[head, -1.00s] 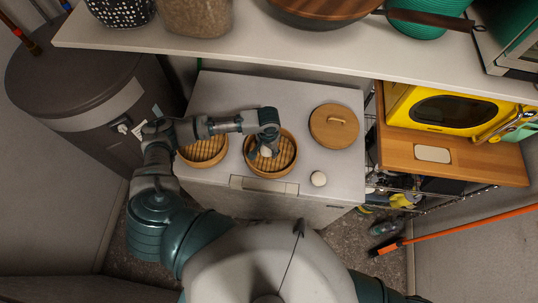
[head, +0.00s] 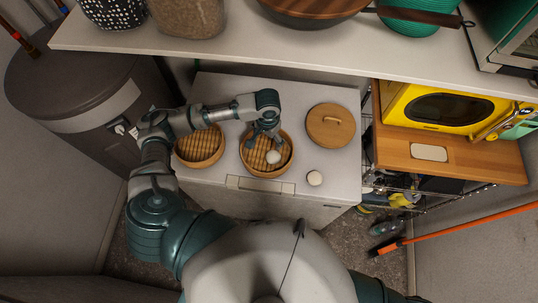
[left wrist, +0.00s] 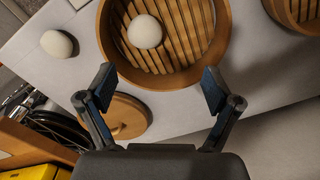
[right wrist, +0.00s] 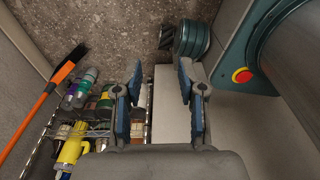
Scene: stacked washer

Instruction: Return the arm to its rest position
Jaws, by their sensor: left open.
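My left gripper (head: 264,138) is open and empty above the right-hand bamboo steamer basket (head: 246,163). A round white bun (head: 273,157) lies in that basket, apart from the fingers. In the left wrist view the open jaws (left wrist: 158,88) show in front of the basket (left wrist: 226,40) and the bun (left wrist: 145,31). My left arm reaches over the second, left-hand basket (head: 200,160), which looks empty where it shows. My right gripper (right wrist: 159,90) is open with nothing between its fingers, seen only in the right wrist view.
A second white bun (head: 314,178) and a round lid (head: 330,126) lie on the white washer top (head: 225,90). A shelf (head: 300,55) overhangs the back. A wooden-topped cart (head: 480,165) with a yellow microwave (head: 435,108) stands right; a grey bin (head: 95,100) stands left.

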